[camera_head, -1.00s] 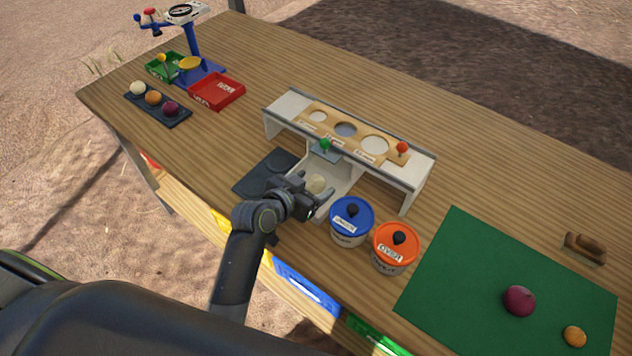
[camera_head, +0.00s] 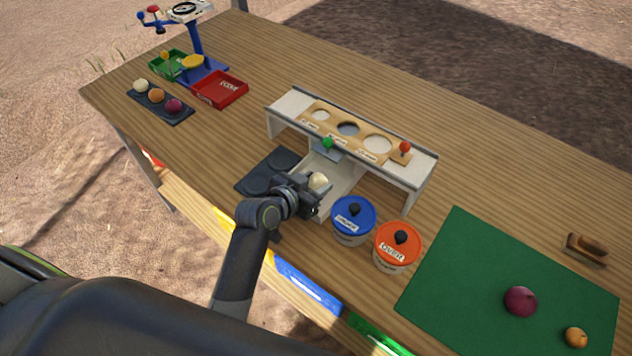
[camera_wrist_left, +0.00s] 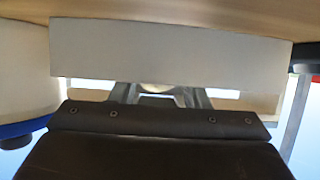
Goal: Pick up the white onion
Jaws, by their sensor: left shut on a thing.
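The white onion (camera_head: 318,180) is at the fingers of my left gripper (camera_head: 314,188), at the front of the white chute under the sorting stand. My left gripper is shut on it. In the left wrist view a sliver of the onion (camera_wrist_left: 158,86) shows between the fingers, mostly hidden behind a pale panel. A second pale onion (camera_head: 141,86) lies in the dark tray at the far left. My right gripper is not in view.
The white stand (camera_head: 350,140) with round holes rises behind the gripper. Blue (camera_head: 353,216) and orange (camera_head: 398,243) lidded tubs stand close on the right. A green mat (camera_head: 480,290) with a purple and a yellow onion lies further right. A dark pad (camera_head: 268,172) is left of the gripper.

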